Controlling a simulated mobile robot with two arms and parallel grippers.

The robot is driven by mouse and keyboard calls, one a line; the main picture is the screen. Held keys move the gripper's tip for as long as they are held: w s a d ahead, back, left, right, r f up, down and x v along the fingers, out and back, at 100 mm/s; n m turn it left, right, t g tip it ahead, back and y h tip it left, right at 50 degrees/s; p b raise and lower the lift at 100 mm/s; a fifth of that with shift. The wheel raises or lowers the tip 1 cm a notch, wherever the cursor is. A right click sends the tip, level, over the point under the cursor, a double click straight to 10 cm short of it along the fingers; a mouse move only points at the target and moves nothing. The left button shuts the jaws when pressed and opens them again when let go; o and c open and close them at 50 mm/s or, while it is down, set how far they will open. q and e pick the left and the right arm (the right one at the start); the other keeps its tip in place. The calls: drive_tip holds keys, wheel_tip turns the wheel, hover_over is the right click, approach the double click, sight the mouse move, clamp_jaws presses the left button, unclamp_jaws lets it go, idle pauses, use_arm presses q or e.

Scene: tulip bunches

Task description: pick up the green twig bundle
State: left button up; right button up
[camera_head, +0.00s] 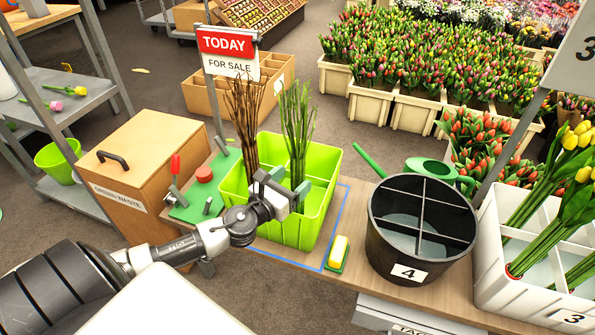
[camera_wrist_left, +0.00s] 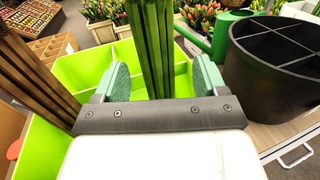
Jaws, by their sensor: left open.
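The green twig bundle (camera_head: 297,132) stands upright in a lime-green divided crate (camera_head: 308,228) on the table. A brown twig bundle (camera_head: 245,118) stands in the same crate, to its left. My left gripper (camera_head: 281,186) is over the crate at the green bundle's lower part. In the left wrist view the gripper (camera_wrist_left: 160,80) is open, and the green twigs (camera_wrist_left: 155,45) rise between its two green-padded fingers. The brown twigs (camera_wrist_left: 35,65) are outside the left finger. The gripper palm hides the green bundle's lower end there. My right gripper is not in view.
A black divided bucket (camera_head: 422,228) marked 4 and a green watering can (camera_head: 430,170) stand right of the crate. A yellow sponge (camera_head: 339,250) lies in front. A wooden box (camera_head: 140,170) is left. A white tulip crate (camera_head: 515,290) is far right.

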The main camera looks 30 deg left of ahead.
sight(302, 169)
use_arm(q)
drive_tip(key=shift+w, duration=2.3)
drive_tip(key=shift+c, duration=0.5)
drive_tip(key=c, duration=1)
drive_tip(key=shift+r, duration=0.1)
drive_tip(key=shift+c, duration=0.3)
drive_tip(key=shift+r, duration=0.15)
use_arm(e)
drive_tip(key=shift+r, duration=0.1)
